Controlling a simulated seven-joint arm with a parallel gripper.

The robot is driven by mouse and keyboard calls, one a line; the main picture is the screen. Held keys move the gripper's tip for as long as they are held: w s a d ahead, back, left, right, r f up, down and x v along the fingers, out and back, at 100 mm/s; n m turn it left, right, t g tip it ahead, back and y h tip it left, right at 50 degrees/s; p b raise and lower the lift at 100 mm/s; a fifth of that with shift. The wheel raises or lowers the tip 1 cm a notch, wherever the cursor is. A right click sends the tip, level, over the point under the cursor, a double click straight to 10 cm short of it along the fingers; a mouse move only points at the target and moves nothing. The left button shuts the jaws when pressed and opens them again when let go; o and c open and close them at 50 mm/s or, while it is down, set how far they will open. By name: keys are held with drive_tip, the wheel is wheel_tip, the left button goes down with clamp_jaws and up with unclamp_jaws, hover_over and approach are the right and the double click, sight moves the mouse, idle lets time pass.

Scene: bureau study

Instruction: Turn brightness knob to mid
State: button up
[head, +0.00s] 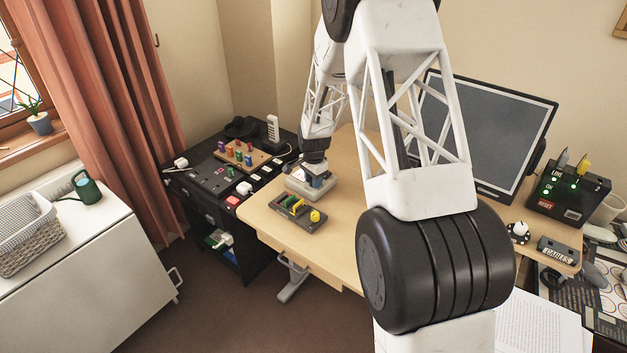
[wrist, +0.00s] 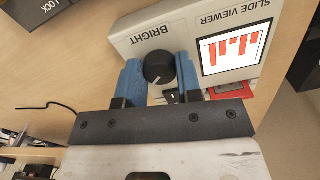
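The slide viewer (wrist: 125,40) is a pale box with a small screen showing a red bar chart and the labels "BRIGHT" and "SLIDE VIEWER". Its brightness knob (wrist: 158,67) is round and black. My gripper (wrist: 160,72) has its two blue fingers on opposite sides of the knob, with no clear gap at either side, so it looks shut on it.
A grey tray with coloured pieces (head: 297,212) lies close in front of the viewer. A black cabinet to the left holds a peg board (head: 239,153) and small devices. A monitor (head: 490,130) stands on the right.

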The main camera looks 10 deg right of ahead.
drive_tip(key=c, duration=0.3)
drive_tip(key=shift+n, duration=0.4)
drive_tip(key=n, duration=0.9)
idle(0.4)
drive_tip(key=o, duration=0.9)
drive_tip(key=shift+r, duration=0.15)
